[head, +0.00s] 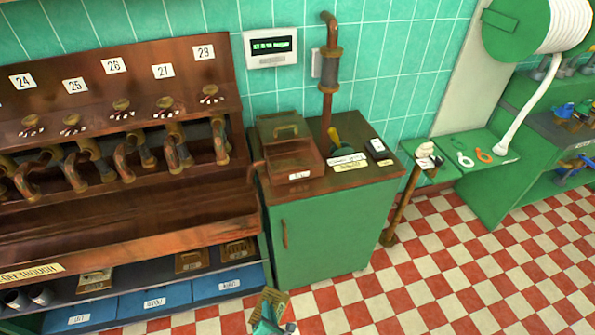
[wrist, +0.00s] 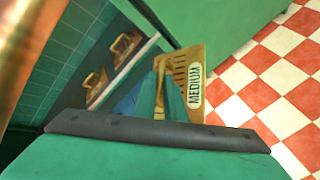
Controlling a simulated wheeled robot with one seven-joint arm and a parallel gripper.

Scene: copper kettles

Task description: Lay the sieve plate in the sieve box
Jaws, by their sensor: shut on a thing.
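The sieve plate (wrist: 188,70) is a brass-coloured slotted plate with a white MEDIUM label. My gripper (wrist: 161,97) is shut on it in the wrist view. In the head view, my gripper (head: 265,318) and part of the plate (head: 274,299) show at the bottom edge, low in front of the shelves. A copper box (head: 293,164), which looks like the sieve box, sits on the green cabinet (head: 322,235), up and right of my gripper. It has a small front label and a handled panel at its back.
More handled plates lie on the low shelf (head: 215,268), above blue labelled bins (head: 155,303). The copper trough (head: 130,240) overhangs this shelf. The checkered floor (head: 430,285) at right is clear.

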